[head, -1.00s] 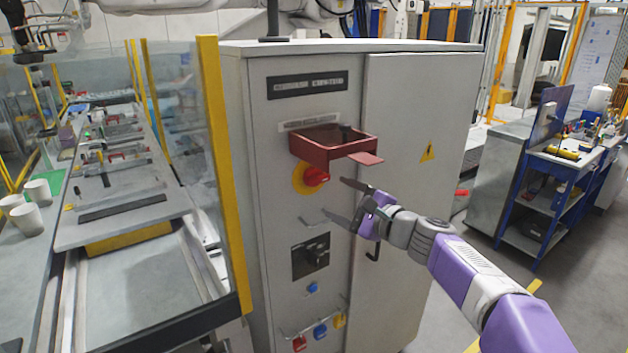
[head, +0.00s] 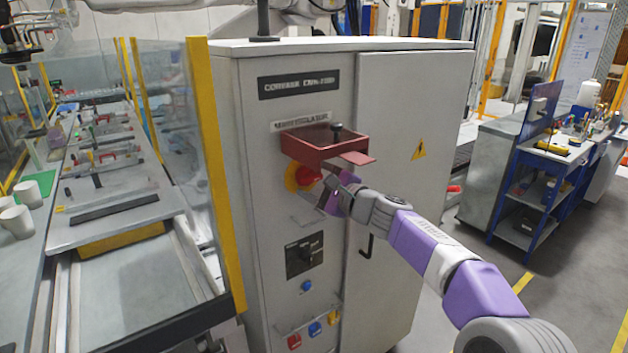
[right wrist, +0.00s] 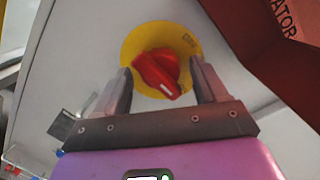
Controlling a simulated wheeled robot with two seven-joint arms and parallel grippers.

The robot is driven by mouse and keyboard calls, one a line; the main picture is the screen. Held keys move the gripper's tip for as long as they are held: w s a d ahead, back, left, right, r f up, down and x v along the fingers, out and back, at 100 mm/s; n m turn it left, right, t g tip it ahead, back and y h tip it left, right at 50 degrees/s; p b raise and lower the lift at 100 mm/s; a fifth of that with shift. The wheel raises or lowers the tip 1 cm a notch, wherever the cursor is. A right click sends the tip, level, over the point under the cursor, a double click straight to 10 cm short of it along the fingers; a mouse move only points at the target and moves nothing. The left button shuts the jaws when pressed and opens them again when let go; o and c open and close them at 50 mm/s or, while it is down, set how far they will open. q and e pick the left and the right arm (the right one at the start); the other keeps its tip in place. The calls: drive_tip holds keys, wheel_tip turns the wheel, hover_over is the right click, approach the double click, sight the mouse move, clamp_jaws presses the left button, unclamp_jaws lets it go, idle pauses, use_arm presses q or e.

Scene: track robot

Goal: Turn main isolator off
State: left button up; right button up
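The main isolator is a red rotary knob (head: 308,176) on a yellow disc (head: 291,178), on the front of the grey cabinet (head: 420,110) in the head view. The right wrist view shows the knob (right wrist: 157,72) and the yellow disc (right wrist: 128,48) close up, with lettering on the disc. My right gripper (head: 322,184) is at the knob. Its two fingers (right wrist: 160,84) are spread apart, one on each side of the knob, and gaps seem to show beside it. Whether a finger touches the knob I cannot tell. My left gripper is not in view.
A red open box (head: 325,147) with a flap juts out just above the knob. Below are a black switch (head: 304,254), a blue button (head: 306,286) and several coloured padlocks (head: 315,329). A yellow-framed clear guard (head: 213,180) stands left. A blue workbench (head: 545,190) stands right.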

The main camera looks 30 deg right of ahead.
drive_tip(key=c, duration=0.9)
drive_tip(key=shift+n, duration=0.4)
drive_tip(key=n+b, duration=0.2)
drive_tip(key=shift+a+n, duration=0.1)
drive_tip(key=shift+n, duration=0.2)
drive_tip(key=n+g+b, duration=0.1)
drive_tip(key=n+b, duration=0.1)
drive_tip(key=n, duration=0.3)
drive_tip(key=shift+h, duration=0.4)
drive_tip(key=n+b, duration=0.1)
drive_tip(key=n, duration=0.3)
drive_tip(key=shift+h+b, duration=0.3)
drive_tip(key=shift+a+n+h+b, duration=0.1)
drive_tip(key=shift+n+h+b, duration=0.5)
drive_tip(key=shift+n, duration=1.3)
